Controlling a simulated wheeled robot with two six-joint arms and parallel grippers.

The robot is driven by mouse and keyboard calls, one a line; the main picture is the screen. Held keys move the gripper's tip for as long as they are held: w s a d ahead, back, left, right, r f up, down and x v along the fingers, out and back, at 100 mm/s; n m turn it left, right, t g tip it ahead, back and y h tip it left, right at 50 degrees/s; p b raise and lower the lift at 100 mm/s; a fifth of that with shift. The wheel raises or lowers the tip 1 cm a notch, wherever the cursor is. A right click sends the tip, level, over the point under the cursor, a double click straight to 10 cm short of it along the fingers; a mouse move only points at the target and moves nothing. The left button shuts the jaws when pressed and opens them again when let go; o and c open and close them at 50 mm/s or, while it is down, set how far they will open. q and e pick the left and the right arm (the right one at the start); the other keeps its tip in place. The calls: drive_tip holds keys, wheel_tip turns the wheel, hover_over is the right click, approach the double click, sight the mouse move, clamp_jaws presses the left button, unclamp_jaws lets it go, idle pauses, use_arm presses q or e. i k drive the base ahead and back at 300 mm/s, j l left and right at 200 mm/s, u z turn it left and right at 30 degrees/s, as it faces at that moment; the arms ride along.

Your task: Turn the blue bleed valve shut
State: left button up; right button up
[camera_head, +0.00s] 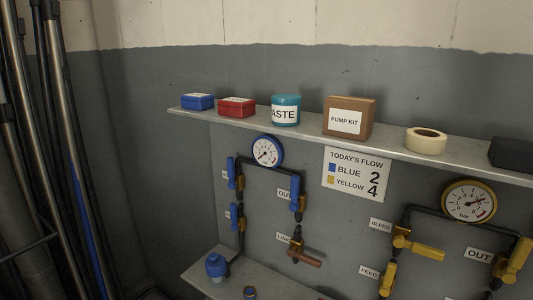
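The blue gauge (267,151) stands above a dark pipe loop with several blue-handled valves. The upper left blue valve (232,170) has its handle upright, along the pipe; its label is mostly hidden, but it sits where the yellow set has its BLEED valve. The lower left blue valve (234,216) is also upright, with its label mostly covered. The blue valve beside the OUT label (298,192) has an upright handle. The blue gauge's needle points to the lower left. Neither of my grippers is in view.
The yellow BLEED valve (405,242) has its handle sideways; its FEED (387,280) and OUT (513,260) handles stand steep. A LINK valve (302,255) has a brown handle. A shelf (390,148) with boxes and tape runs above. Dark poles (62,130) stand at left.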

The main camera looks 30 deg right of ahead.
sight(232, 184)
drive_tip(key=i+j+z, duration=0.1)
drive_tip(key=i+z, duration=0.15)
drive_tip(key=z, duration=0.15)
drive_tip(key=i+j+z, duration=0.15)
drive_tip(key=z, duration=0.25)
drive_tip(key=i, duration=0.1)
